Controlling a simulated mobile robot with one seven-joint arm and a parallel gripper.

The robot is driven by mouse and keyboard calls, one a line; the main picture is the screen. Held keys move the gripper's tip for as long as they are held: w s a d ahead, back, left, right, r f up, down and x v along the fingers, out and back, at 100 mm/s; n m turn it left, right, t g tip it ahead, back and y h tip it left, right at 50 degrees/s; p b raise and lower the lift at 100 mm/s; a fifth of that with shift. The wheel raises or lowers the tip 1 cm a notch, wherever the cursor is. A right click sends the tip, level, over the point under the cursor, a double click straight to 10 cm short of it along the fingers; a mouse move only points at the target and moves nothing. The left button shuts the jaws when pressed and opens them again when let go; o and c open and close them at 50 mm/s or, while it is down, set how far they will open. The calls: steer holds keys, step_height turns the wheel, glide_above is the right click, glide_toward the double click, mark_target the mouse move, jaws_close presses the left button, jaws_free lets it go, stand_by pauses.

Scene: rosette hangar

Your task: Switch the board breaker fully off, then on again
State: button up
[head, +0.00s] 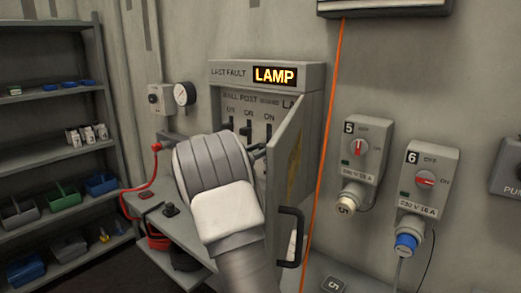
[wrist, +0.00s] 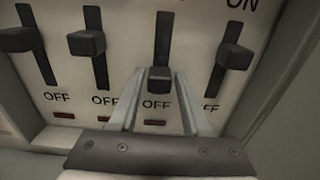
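The breaker panel (head: 268,77) is on the wall in the head view, its door (head: 286,160) swung open at the right. The board breaker's dark lever (wrist: 159,80) is the third from the left in the wrist view. It sits low in its slot, just above its OFF label. My gripper (wrist: 159,76) has one finger on each side of this lever, with a small gap seen at both sides. It looks open. In the head view my wrist hides the fingers and the lower panel.
Neighbouring levers stand higher in their slots: two to the left (wrist: 86,42) and one to the right (wrist: 236,54). A lit display (head: 275,75) reads LAMP. The door's black handle (head: 291,236) is close right of my arm. Sockets 5 (head: 360,150) and 6 (head: 428,180) are further right.

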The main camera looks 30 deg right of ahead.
jaws_close()
stand_by(1.1)
